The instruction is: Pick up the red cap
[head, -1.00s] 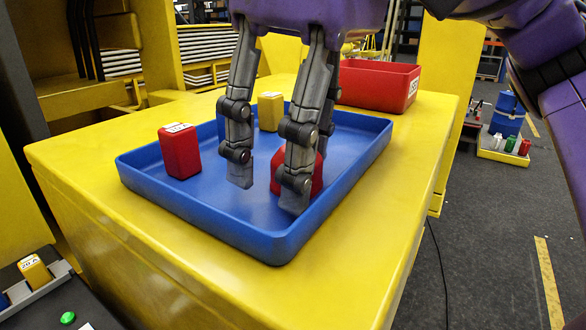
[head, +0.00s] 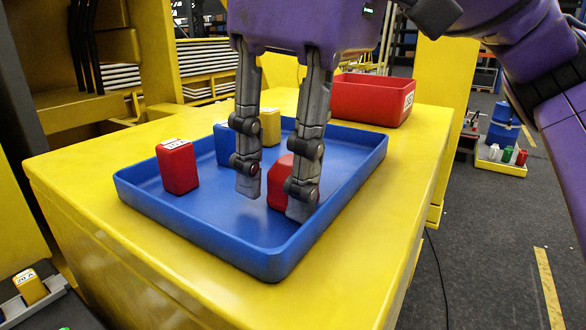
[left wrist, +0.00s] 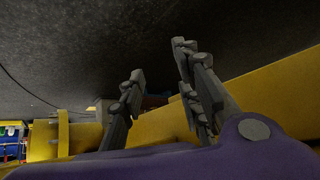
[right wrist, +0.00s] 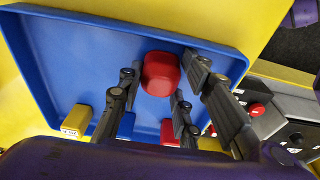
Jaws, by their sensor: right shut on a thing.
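The red cap (head: 278,186) is a rounded red piece at the right part of the blue tray (head: 190,222), partly hidden behind a finger in the head view. My right gripper (head: 274,200) points down at it and is shut on it. In the right wrist view the cap (right wrist: 160,73) lies between the fingers of the right gripper (right wrist: 161,75). I cannot tell whether the cap is clear of the tray floor. My left gripper (left wrist: 160,75) shows only in the left wrist view, with its fingers apart and nothing visible between them.
The tray also holds a red block (head: 178,167), a blue block (head: 229,146) and a yellow block (head: 271,127). A red bin (head: 370,100) stands behind it on the yellow table (head: 370,222). The tray's front middle is bare.

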